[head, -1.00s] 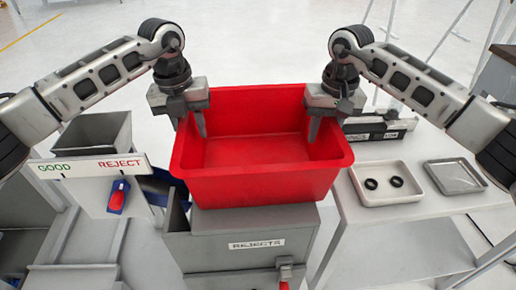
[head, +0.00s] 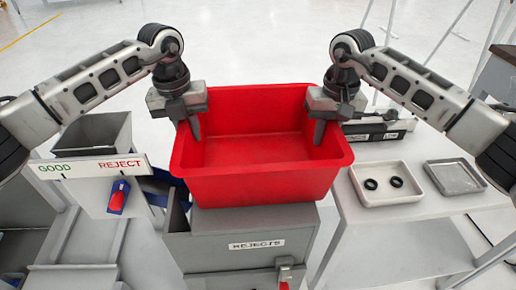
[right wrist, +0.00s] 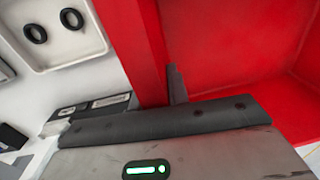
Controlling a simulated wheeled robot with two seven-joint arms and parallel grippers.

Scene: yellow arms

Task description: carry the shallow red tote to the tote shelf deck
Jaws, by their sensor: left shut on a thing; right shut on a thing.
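The shallow red tote (head: 262,183) is in the middle of the head view, level and empty inside. It appears above or at the top of the grey rejects box; I cannot tell whether they touch. My left gripper (head: 196,128) is shut on the tote's left wall. My right gripper (head: 319,130) is shut on its right wall. In the right wrist view the red wall (right wrist: 135,45) passes by the dark finger (right wrist: 175,85), and the tote's interior fills the right side. The tote shelf deck cannot be made out.
The grey rejects box (head: 250,262) stands below the tote. A white table (head: 375,225) on the right holds a tray (head: 402,198) with two black rings and a grey tray (head: 455,177). A GOOD/REJECT sign (head: 90,166) and a grey bin (head: 93,135) are on the left. Open floor lies beyond.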

